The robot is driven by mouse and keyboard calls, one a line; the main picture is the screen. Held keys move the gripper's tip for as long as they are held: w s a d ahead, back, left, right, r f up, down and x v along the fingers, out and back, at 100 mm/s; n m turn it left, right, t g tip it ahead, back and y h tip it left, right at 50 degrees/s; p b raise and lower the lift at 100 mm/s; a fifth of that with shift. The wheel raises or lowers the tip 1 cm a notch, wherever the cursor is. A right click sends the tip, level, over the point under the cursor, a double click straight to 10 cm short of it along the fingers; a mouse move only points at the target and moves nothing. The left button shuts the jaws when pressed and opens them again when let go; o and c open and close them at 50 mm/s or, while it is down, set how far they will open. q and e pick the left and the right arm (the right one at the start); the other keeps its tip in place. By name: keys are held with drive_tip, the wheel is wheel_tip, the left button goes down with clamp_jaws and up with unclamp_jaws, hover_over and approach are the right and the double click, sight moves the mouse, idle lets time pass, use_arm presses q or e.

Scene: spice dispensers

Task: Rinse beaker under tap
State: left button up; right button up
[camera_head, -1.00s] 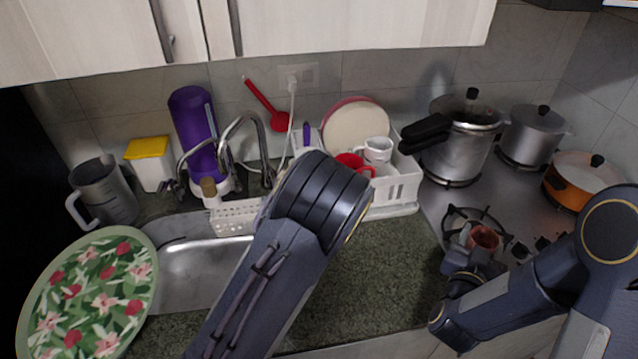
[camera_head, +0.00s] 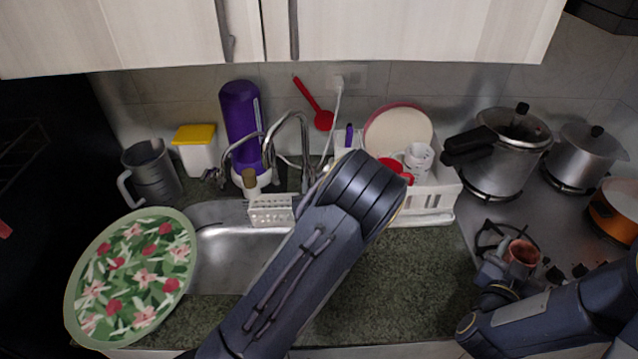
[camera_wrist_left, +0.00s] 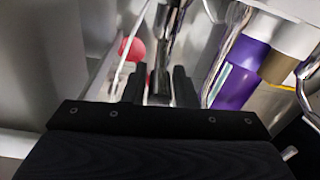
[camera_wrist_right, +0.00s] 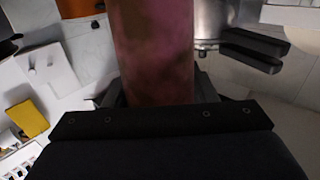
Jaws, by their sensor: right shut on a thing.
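The beaker (camera_head: 521,255) is a reddish-brown cylinder at the right, over the hob's front burner. My right gripper (camera_head: 498,270) is shut on it. In the right wrist view the beaker (camera_wrist_right: 152,45) rises between the fingers. The chrome tap (camera_head: 290,125) arches over the steel sink (camera_head: 230,245) at the left. My left arm crosses in front of the sink and hides its gripper in the head view. In the left wrist view my left gripper (camera_wrist_left: 160,88) has its fingers apart, with chrome tap metal (camera_wrist_left: 165,45) seen between them; contact cannot be told.
A flowered plate (camera_head: 135,275) covers the sink's left side. A purple bottle (camera_head: 240,115) stands behind the tap. A white dish rack (camera_head: 435,200) stands right of the sink. Pots (camera_head: 500,150) stand on the hob. The counter (camera_head: 410,285) between sink and hob is clear.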

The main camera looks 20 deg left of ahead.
use_arm(q)
clamp_jaws()
drive_tip(key=shift+r+g+h, duration=0.3)
drive_tip(key=shift+g, duration=0.2)
use_arm(e)
drive_tip(key=shift+r, duration=0.1)
use_arm(q)
drive_tip(key=o, duration=0.8)
unclamp_jaws()
